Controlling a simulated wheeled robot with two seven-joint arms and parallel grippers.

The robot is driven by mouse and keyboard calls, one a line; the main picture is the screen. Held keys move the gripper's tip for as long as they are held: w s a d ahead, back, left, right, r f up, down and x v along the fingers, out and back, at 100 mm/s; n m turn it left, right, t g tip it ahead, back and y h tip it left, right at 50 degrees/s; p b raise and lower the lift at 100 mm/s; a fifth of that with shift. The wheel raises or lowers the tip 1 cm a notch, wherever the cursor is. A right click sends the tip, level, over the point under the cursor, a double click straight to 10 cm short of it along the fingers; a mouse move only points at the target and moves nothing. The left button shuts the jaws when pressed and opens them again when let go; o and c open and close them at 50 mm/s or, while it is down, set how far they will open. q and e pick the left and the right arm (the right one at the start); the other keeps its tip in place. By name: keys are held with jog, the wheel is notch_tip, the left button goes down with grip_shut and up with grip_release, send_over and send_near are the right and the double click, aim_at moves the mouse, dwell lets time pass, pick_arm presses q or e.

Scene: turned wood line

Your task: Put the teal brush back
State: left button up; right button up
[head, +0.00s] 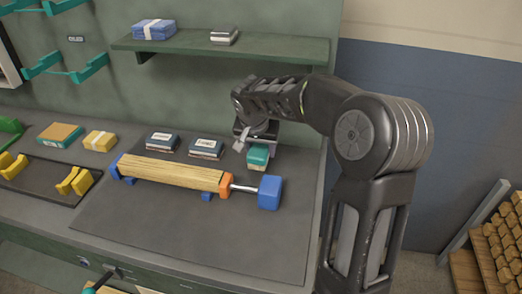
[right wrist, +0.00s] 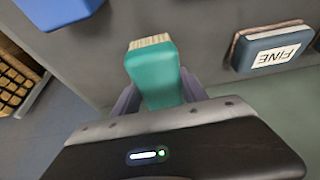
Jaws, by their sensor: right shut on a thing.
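The teal brush (head: 258,153) has a teal body and cream bristles at its lower end. It is at the back right of the dark mat, behind the blue end block of the lathe. My right gripper (head: 257,140) is shut on the brush from above. In the right wrist view the brush (right wrist: 154,76) sits between the two grey fingers, bristles pointing away from the gripper. I cannot tell whether the bristles touch the mat or hang just above it. My left gripper is not in view.
A lathe with a wooden cylinder (head: 172,172) and blue end block (head: 270,192) lies in front. Two labelled sanding blocks (head: 206,148) sit left of the brush. A shelf (head: 220,48) overhangs behind. Teal brackets (head: 80,70) hang at left. The front mat is clear.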

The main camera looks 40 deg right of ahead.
jog(key=shift+p+x, duration=0.35)
jog(key=shift+x, duration=0.45)
jog(key=shift+f+b, duration=0.15)
jog(key=shift+b, duration=0.15)
jog(key=o, duration=1.3)
jog(key=shift+r, duration=0.4)
jog(key=v, duration=1.1)
jog(key=shift+s+r, duration=0.1)
jog(key=shift+r, duration=0.1)
